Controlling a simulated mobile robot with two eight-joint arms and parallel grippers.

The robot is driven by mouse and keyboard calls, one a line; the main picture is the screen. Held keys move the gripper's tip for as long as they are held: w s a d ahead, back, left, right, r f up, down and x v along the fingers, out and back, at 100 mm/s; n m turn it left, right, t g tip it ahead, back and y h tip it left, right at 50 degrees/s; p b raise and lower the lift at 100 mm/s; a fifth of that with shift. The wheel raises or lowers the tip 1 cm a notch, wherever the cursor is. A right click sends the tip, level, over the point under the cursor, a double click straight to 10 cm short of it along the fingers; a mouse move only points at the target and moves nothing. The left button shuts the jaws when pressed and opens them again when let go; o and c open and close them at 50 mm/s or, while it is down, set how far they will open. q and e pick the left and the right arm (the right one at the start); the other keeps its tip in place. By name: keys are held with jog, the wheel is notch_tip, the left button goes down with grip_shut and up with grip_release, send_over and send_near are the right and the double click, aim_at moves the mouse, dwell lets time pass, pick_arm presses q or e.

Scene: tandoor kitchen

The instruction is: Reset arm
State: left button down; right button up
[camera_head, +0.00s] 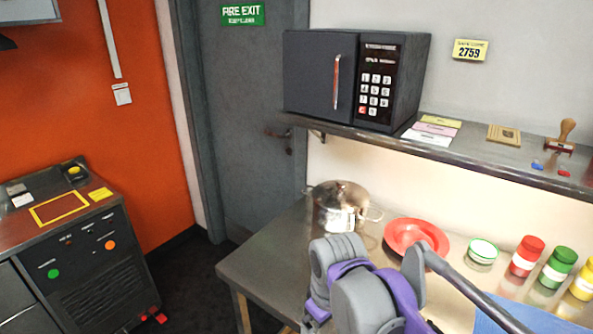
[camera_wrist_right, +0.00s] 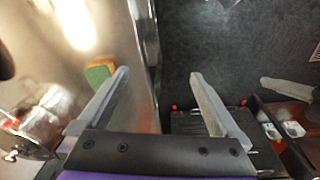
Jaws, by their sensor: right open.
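My right gripper (camera_wrist_right: 158,75) shows in the right wrist view with its two grey fingers spread wide apart and nothing between them. One finger is over the steel counter's edge and the other is over the dark floor. In the head view, grey and purple links of my right arm come in from the lower right, in front of the counter. The right gripper's fingers cannot be made out there. My left gripper is in neither view.
The steel counter (camera_head: 262,266) holds a pot (camera_head: 337,212), a red plate (camera_head: 405,237), a white-green bowl (camera_head: 482,252) and several jars. A shelf (camera_head: 470,150) with a microwave (camera_head: 320,75) is above. A sponge (camera_wrist_right: 98,73) lies near the finger.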

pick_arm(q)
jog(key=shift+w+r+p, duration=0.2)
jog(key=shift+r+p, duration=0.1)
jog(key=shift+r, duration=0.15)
pick_arm(e)
jog(key=s+d+f+m+t, duration=0.4)
jog(key=s+d+f+m, duration=0.4)
jog(key=s+d+f, duration=0.3)
jog(key=shift+s+d, duration=0.7)
jog(key=shift+s, duration=0.2)
jog(key=shift+r, duration=0.1)
